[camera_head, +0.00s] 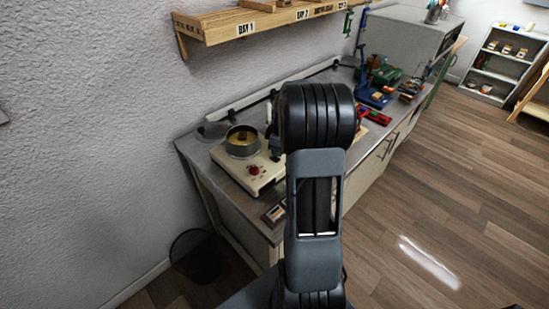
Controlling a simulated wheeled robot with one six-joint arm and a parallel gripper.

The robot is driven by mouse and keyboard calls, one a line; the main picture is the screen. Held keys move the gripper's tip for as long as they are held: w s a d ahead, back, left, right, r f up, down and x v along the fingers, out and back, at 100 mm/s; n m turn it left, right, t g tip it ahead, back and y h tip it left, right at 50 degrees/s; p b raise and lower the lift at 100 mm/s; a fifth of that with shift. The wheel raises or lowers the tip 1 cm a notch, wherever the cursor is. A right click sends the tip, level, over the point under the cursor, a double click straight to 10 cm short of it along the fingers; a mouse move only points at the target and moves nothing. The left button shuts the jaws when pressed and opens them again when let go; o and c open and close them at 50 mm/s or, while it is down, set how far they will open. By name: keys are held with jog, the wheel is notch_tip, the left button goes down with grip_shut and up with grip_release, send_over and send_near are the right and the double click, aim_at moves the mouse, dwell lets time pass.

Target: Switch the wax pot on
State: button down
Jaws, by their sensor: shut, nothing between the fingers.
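The wax pot (243,149) is a dark round pan with amber wax and a reddish-brown lump inside. It sits on a cream heater base (267,173) at the near-left end of the worktop. A red knob (254,170) is on the base's front; its setting is too small to read. My gripper (276,157) shows only in part, just right of the pot and above the base, with my own arm hiding much of it. It is shut and holds nothing that I can see. It appears apart from the knob.
A small box-like item (274,213) lies near the worktop's front corner. Blue, red and green tools (374,88) crowd the far worktop. A wooden shelf (250,22) hangs above. A black bin (196,256) stands on the floor at left. The wooden floor at right is open.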

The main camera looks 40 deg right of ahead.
aim_at(277, 159)
jog(key=shift+f+b, duration=0.95)
jog(key=shift+f, duration=0.25)
dwell(0.7)
jog(key=shift+r, duration=0.2)
jog(key=shift+r+p, duration=2.25)
jog(key=shift+r, duration=1.1)
